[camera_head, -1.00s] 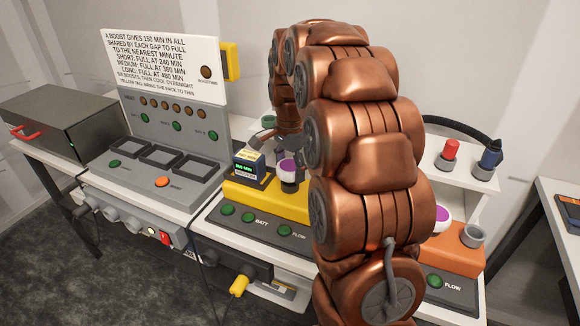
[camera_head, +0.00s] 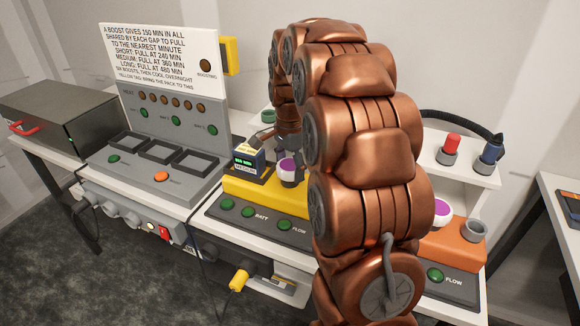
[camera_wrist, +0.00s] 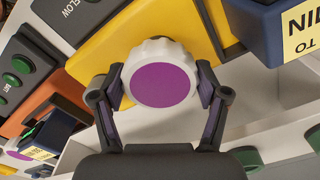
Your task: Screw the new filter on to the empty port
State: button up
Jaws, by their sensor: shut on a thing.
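A white ribbed filter with a purple disc on top (camera_wrist: 160,84) is between the two fingers of my gripper (camera_wrist: 160,90) in the wrist view. The fingers are shut on its sides. In the head view the filter (camera_head: 288,170) is at the right end of the yellow unit (camera_head: 268,196), with a grey part visible under it. I cannot tell whether its thread is engaged in a port. Another purple-topped filter (camera_head: 441,212) is on the orange unit (camera_head: 447,246), partly hidden by my arm. A grey open cup-like port (camera_head: 473,231) is beside it.
A dark blue pack with a yellow label (camera_head: 247,163) stands on the yellow unit, close left of the held filter. A red-topped piece (camera_head: 450,150) and a blue one (camera_head: 491,158) stand on the back-right shelf. The sign panel (camera_head: 160,60) rises at left.

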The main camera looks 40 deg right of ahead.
aim_at(290, 165)
jog(key=m, duration=0.9)
jog(key=shift+p, duration=0.35)
jog(key=o, duration=1.4)
jog(key=shift+o, duration=0.2)
notch_tip(290, 165, up, 12)
